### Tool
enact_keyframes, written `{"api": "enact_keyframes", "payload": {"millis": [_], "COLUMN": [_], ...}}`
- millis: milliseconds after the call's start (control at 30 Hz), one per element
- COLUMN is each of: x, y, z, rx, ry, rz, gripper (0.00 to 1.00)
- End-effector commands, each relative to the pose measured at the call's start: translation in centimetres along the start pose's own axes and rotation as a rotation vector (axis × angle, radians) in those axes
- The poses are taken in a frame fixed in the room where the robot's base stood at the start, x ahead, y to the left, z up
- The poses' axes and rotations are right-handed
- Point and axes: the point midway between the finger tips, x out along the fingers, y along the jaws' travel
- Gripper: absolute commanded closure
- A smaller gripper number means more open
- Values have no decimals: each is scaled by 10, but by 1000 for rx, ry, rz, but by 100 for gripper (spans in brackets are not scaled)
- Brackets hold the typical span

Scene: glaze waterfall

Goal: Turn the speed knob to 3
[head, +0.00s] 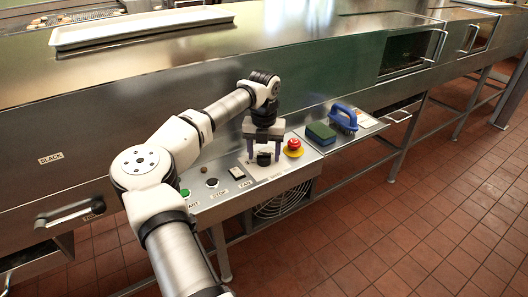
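The speed knob (264,159) is a black round knob on a pale dial plate (277,170) on the sloping control panel in the head view. My gripper (264,153) points down over it, with one finger on each side of the knob. The fingers look apart, and I cannot tell whether they touch the knob. The dial's numbers and the knob's pointer are too small or hidden to read.
Left of the knob are a rocker switch (236,173), a black button (212,183) and a green button (184,192). A red mushroom button (294,144) stands close on the right. Beyond are a green sponge (321,133) and a blue-handled brush (343,119).

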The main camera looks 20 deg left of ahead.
Motion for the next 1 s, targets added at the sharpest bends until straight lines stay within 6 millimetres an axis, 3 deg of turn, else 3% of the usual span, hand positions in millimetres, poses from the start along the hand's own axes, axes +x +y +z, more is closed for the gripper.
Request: {"api": "enact_keyframes", "payload": {"millis": [233, 367, 800, 1000], "x": [-1, -14, -108, -132], "y": [0, 0, 0, 0], "z": [0, 0, 0, 0], "rx": [1, 0, -1, 0], "ry": [0, -1, -1, -1], "rz": [0, 1, 1, 0], "gripper": [41, 41, 41, 41]}}
